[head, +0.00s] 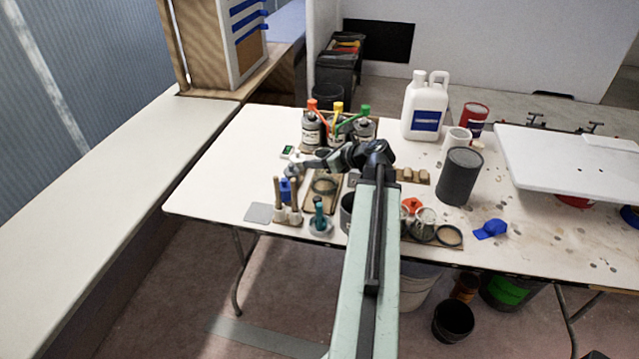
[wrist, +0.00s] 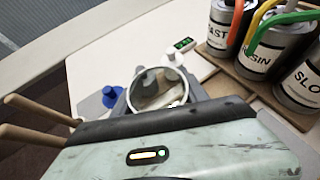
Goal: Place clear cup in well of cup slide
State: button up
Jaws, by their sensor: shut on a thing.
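My gripper (head: 294,169) reaches out over the left part of the table. In the wrist view my gripper (wrist: 158,100) is shut on a clear cup (wrist: 162,90), held between the two grey fingers with its round rim facing the camera. The cup is too small to make out well in the head view. A wooden board with a dark ring (head: 325,184) lies just right of my gripper and may be the cup slide. Another board with a dark ring (head: 449,236) and clear containers lies at the front, right of my arm. I cannot tell for sure which is the slide.
Several pump bottles (head: 312,129) stand behind my gripper, beside a small scale with a green display (wrist: 184,44). Wooden-handled brushes (head: 279,200) and a teal-topped bottle (head: 319,217) stand in front. A dark can (head: 460,177) stands to the right.

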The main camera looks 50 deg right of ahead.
notch_tip(320, 180, down, 6)
jog(key=b, duration=0.4)
jog(key=shift+r, duration=0.2)
jog(key=o, duration=1.3)
jog(key=p+v, duration=0.2)
jog(key=v, duration=0.2)
jog(key=p+v, duration=0.2)
jog(key=v, duration=0.2)
jog(key=p+v, duration=0.1)
jog(key=v, duration=0.3)
jog(key=shift+d+p, duration=0.3)
jog(key=shift+p, duration=0.1)
